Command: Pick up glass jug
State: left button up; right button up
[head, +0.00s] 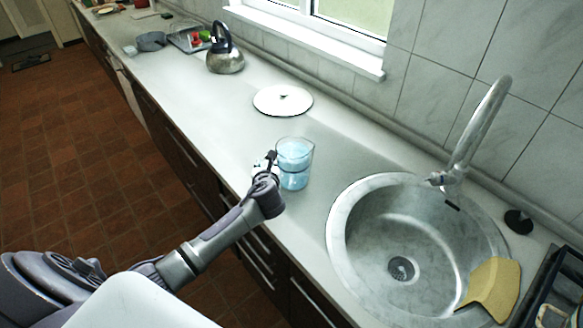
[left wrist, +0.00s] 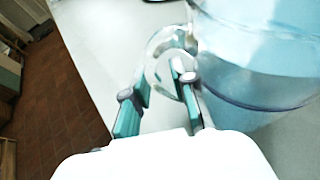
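The glass jug (head: 295,163) is clear and bluish, and stands upright on the counter left of the sink. Its body fills the upper right of the left wrist view (left wrist: 262,60), with the curved handle (left wrist: 156,46) on its left side. My left gripper (head: 270,165) is at the handle side of the jug. In the left wrist view its two teal-padded fingers (left wrist: 160,80) are apart, with the handle at and between their tips. I cannot tell whether either finger touches the handle. My right gripper is in neither view.
A round metal sink (head: 350,215) with a tall faucet (head: 478,130) is right of the jug. A white lid (head: 283,99) lies behind it, and a kettle (head: 225,60) stands farther back. A yellow cloth (head: 492,287) hangs over the sink's rim. The counter left of the jug is clear.

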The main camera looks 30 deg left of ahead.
pick_arm(q)
grip_shut()
jog(key=shift+s, duration=0.1)
jog(key=shift+r, duration=0.25)
jog(key=shift+f, duration=0.1)
dwell(0.3)
